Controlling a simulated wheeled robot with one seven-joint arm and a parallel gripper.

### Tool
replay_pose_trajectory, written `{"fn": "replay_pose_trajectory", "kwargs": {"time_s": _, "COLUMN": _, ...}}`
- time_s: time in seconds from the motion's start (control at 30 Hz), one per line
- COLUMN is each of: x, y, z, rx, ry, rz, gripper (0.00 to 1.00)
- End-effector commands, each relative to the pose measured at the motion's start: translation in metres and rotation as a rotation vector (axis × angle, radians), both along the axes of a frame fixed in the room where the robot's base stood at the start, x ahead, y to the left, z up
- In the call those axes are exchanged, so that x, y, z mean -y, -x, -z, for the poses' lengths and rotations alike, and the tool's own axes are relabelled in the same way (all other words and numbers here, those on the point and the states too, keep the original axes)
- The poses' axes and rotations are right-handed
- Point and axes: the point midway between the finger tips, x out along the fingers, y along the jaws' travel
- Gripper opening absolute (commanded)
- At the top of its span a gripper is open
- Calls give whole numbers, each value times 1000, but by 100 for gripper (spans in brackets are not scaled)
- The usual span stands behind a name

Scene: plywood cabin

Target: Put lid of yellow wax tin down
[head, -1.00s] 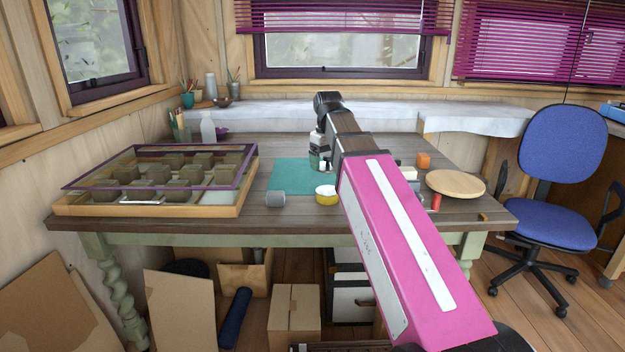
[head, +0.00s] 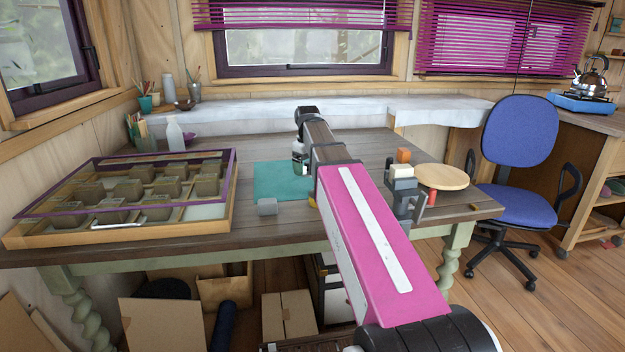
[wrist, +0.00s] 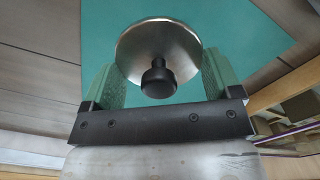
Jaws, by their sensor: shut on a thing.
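In the wrist view, a round silvery metal lid with a black knob (wrist: 158,52) sits between the two green fingers of my gripper (wrist: 160,75). The gripper appears shut on the lid by its rim, with the teal mat behind it. In the head view, my gripper (head: 300,168) is over the teal mat (head: 272,182) on the table; the lid cannot be made out there. A small yellow bit of the tin (head: 312,202) shows at the mat's front right, mostly hidden behind my arm.
A grey cylinder (head: 267,206) lies at the mat's front edge. A glass-topped case (head: 50,230) of blocks fills the table's left. The table behind the mat is mostly clear.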

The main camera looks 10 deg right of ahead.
Motion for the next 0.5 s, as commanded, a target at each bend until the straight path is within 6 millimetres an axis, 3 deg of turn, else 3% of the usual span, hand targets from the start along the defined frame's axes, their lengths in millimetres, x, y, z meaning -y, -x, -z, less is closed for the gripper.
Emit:
{"fn": "replay_pose_trajectory", "kwargs": {"time_s": 0.2, "x": 21, "y": -23, "z": 18, "rx": 0, "ry": 0, "rz": 1, "gripper": 61}}
{"fn": "replay_pose_trajectory", "kwargs": {"time_s": 0.5, "x": 25, "y": -25, "z": 36, "rx": 0, "ry": 0, "rz": 0, "gripper": 61}}
